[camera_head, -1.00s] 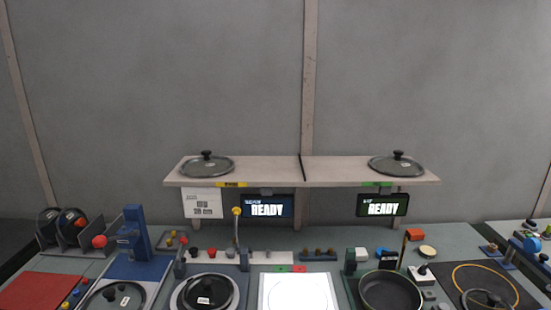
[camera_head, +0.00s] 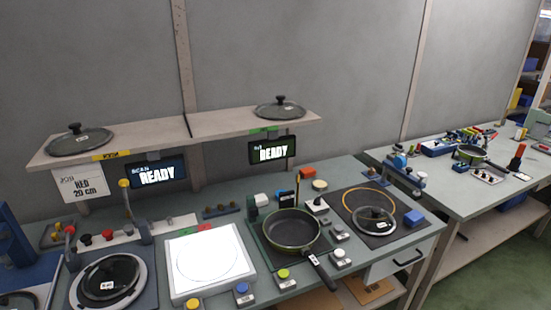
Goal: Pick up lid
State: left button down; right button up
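Several glass lids with black knobs are in view. One lid (camera_head: 80,142) lies on the left part of the shelf and one lid (camera_head: 280,108) on its right part. Another lid (camera_head: 108,279) lies on a round ring fixture at the front left. One more lid (camera_head: 374,219) lies on a dark mat at the right of the bench, overlapping an orange ring. A pan (camera_head: 292,231) with a black handle sits on the bench, uncovered. Neither of my grippers shows in this view.
The shelf (camera_head: 190,134) stands over the bench (camera_head: 340,177). A lit white panel (camera_head: 206,262) lies left of the pan. A second table (camera_head: 455,196) with tools stands at the right, across a gap.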

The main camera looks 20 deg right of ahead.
aim_at(374, 220)
jog(key=z, duration=1.4)
jog(key=i+l+u, duration=0.1)
jog(key=i, duration=0.3)
jog(key=i+l+u, duration=0.15)
jog(key=i+l, duration=0.15)
jog(key=i, duration=0.1)
